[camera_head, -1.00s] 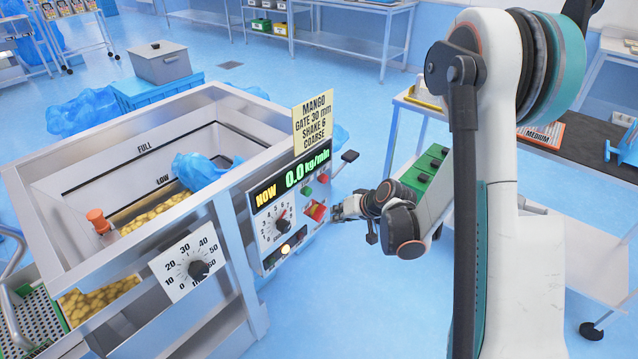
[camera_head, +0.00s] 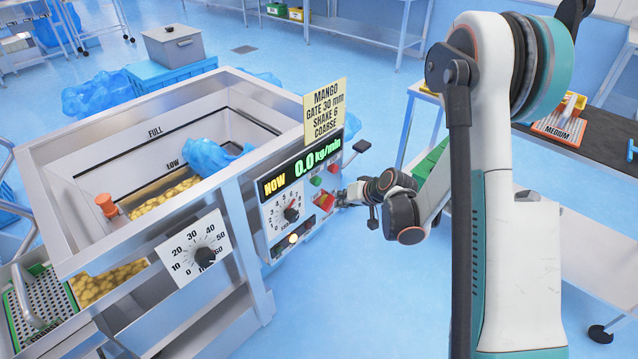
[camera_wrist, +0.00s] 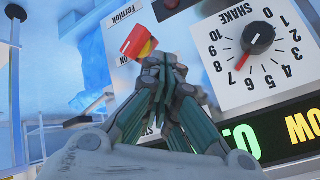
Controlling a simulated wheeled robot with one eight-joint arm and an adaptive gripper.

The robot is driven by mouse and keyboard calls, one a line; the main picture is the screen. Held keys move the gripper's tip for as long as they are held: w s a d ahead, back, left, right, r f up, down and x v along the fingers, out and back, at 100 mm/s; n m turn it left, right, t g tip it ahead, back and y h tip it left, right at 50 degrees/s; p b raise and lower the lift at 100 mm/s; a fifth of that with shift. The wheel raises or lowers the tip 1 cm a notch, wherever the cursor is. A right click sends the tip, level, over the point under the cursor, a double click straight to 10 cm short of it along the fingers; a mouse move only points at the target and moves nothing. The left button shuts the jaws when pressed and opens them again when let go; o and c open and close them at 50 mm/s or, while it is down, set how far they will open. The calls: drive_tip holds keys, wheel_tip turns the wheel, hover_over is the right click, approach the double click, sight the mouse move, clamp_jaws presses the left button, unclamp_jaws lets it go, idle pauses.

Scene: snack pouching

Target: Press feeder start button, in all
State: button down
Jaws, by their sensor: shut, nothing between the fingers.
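The control panel (camera_head: 280,235) is on the front of the steel feeder (camera_head: 232,230). Its display (camera_head: 303,168) reads NOW 0.0 kg/min. A green button (camera_head: 316,181) and a red button (camera_head: 333,167) sit below the display in the head view. A red-and-yellow switch (camera_head: 323,201) is lower, right of the SHAKE dial (camera_head: 291,214). My gripper (camera_head: 343,198) is at the panel's right side, near this switch. In the wrist view my gripper (camera_wrist: 165,68) is shut and empty, over the panel between the switch (camera_wrist: 138,42) and display (camera_wrist: 278,133). The green button is hidden there; contact cannot be told.
The gate dial (camera_head: 205,256) is on the feeder's left front. A yellow card (camera_head: 325,111) reads MANGO, GATE 30 mm, SHAKE 6, COARSE. A black-handled lever (camera_head: 361,146) sticks out right of the display. Blue floor is open in front.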

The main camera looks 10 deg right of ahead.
drive_tip(key=shift+w+a, duration=0.85)
drive_tip(key=shift+w, duration=0.3)
drive_tip(key=shift+w+a, duration=0.8)
drive_tip(key=shift+w, duration=0.3)
drive_tip(key=shift+w, duration=0.1)
drive_tip(key=shift+w+a, duration=0.2)
drive_tip(key=shift+w, duration=0.05)
drive_tip(key=shift+w+a, duration=0.35)
drive_tip(key=shift+w, duration=0.05)
idle(0.7)
drive_tip(key=shift+d, duration=0.1)
drive_tip(key=shift+s+d, duration=0.5)
drive_tip(key=shift+s, duration=0.25)
drive_tip(key=s+d, duration=0.1)
drive_tip(key=s, duration=0.1)
drive_tip(key=s+d, duration=0.2)
idle(0.6)
